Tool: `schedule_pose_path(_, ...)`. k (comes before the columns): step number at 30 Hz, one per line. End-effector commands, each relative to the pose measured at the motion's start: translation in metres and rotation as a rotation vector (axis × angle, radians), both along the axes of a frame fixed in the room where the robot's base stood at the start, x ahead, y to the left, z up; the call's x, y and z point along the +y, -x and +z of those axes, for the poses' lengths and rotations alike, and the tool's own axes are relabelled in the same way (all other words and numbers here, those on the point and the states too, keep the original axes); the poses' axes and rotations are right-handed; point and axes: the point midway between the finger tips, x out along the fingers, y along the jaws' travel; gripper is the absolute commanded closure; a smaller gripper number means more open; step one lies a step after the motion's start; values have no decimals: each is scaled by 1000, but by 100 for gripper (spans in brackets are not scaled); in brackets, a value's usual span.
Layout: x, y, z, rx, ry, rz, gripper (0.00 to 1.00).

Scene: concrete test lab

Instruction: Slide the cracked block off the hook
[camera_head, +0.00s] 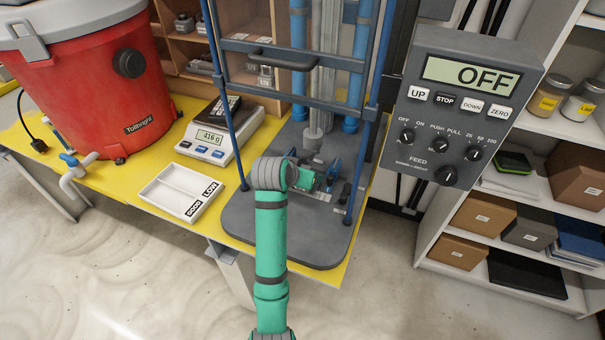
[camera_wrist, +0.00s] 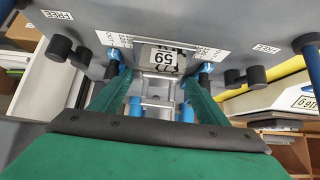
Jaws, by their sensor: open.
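In the wrist view a grey block (camera_wrist: 166,54) bears a white label reading 59, with dark crack-like marks on its lower part. A pale metal frame (camera_wrist: 158,100), perhaps part of the hook, shows just below it. My gripper (camera_wrist: 158,82) is open, its two green fingers to either side of the block and frame; I cannot tell whether they touch. Blue fittings stand by both fingertips. In the head view my gripper (camera_head: 313,178) is over the dark base plate (camera_head: 285,240) of the test frame. There my arm and gripper largely hide the block.
A white tray (camera_head: 165,205) marked GOOD and LOW lies left of the base plate. Behind it a scale (camera_head: 220,135) reads about 416 g. A red tub (camera_head: 85,85) stands at left. The control box (camera_head: 455,110) at right reads OFF. Blue uprights flank the work spot.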

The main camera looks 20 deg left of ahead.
Motion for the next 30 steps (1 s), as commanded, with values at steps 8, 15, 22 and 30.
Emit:
schedule_pose_path(8,2,34,35,-5,-2,1,32)
schedule_pose_path(15,6,61,62,-4,-1,4,32)
schedule_pose_path(22,7,72,71,-2,0,4,32)
schedule_pose_path(30,7,72,72,-1,0,4,32)
